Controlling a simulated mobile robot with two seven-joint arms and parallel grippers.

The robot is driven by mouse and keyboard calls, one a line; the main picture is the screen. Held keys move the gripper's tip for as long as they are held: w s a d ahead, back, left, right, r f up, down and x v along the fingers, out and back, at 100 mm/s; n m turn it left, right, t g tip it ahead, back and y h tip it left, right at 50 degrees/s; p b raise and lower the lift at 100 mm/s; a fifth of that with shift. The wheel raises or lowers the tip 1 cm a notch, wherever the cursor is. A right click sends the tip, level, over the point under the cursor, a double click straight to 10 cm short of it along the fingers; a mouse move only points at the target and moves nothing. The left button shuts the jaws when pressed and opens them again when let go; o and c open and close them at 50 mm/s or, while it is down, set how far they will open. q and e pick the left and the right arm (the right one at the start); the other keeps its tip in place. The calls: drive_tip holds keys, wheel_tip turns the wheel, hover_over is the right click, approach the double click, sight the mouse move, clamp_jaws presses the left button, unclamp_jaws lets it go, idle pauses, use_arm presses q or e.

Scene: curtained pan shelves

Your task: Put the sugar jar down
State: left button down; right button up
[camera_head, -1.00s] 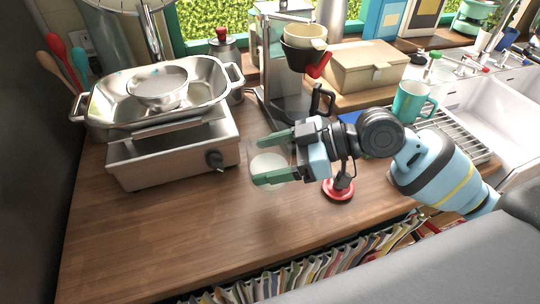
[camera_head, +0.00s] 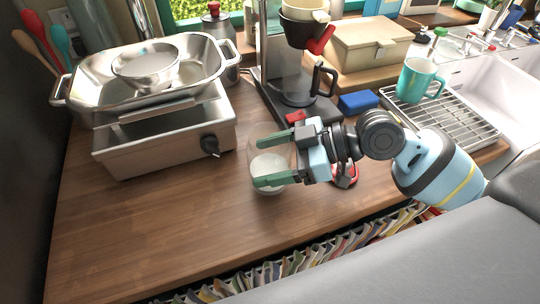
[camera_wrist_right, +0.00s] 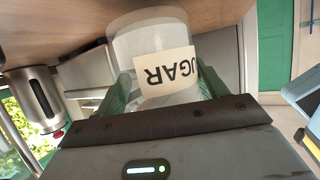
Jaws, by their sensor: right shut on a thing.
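The sugar jar (camera_head: 270,162) is clear glass with white contents. It is upright over the front part of the wooden counter, right of the stove. My right gripper (camera_head: 260,163) is shut on it, with one green finger on each side. In the right wrist view the jar (camera_wrist_right: 150,42) shows between the fingers, its label reading "SUGAR" upside down and partly cut off. Its base is close to the counter; I cannot tell whether it touches. My left gripper is not in view.
A stove (camera_head: 170,135) carrying a metal roasting pan (camera_head: 85,95) stands left. A coffee maker (camera_head: 268,85) is behind the jar. A red-based object (camera_head: 346,178) is partly hidden by my right arm. The counter (camera_head: 150,225) is clear at front left.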

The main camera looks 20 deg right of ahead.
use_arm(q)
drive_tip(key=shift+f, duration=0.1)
use_arm(e)
drive_tip(key=shift+f, duration=0.1)
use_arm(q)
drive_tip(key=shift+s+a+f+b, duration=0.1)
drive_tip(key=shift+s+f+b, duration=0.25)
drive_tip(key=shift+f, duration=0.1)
use_arm(e)
drive_tip(key=shift+f, duration=0.65)
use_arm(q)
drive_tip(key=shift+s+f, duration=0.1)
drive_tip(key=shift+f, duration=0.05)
use_arm(e)
drive_tip(key=shift+f, duration=0.3)
drive_tip(key=o, duration=1.5)
